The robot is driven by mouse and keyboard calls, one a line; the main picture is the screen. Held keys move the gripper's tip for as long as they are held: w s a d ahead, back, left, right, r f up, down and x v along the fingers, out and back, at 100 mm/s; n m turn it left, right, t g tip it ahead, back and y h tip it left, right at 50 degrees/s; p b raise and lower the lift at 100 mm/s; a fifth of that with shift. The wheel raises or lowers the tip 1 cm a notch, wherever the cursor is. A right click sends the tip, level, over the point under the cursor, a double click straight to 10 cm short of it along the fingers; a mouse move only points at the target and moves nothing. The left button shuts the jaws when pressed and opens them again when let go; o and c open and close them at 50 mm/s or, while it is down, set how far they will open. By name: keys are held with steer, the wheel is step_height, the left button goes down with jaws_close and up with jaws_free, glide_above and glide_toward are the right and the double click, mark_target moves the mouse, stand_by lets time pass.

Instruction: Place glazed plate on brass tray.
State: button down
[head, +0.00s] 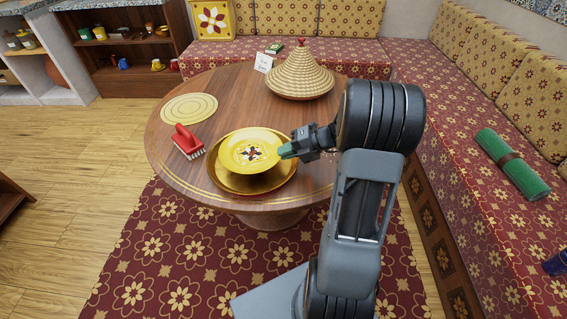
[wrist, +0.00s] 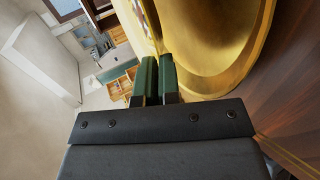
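The glazed plate (head: 251,151) is yellow with a dark red and white flower motif in its middle. It is over the brass tray (head: 262,187), a round golden tray on the wooden table, and hides much of it. The plate looks level; I cannot tell whether it touches the tray. My gripper (head: 287,151) comes in from the right and its green fingers are shut on the plate's right rim. In the wrist view the green fingers (wrist: 156,79) are close together at the rim, with the golden tray (wrist: 245,72) filling the right side.
A conical woven lid (head: 300,74) and a small white card (head: 264,62) are at the back of the table (head: 222,91). Cushioned benches stand behind and right.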

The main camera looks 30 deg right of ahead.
mark_target(284, 166)
steer(key=shift+w+f, duration=0.4)
steer(key=shift+f, duration=0.05)
steer(key=f+b, duration=0.1)
steer(key=f, duration=0.1)
steer(key=f+b, duration=0.1)
steer(key=shift+w+f+b, duration=0.25)
steer(key=shift+f+b, duration=0.05)
steer(key=shift+f, duration=0.05)
steer(key=c, duration=1.6)
jaws_free()
steer(key=shift+d+r, duration=0.1)
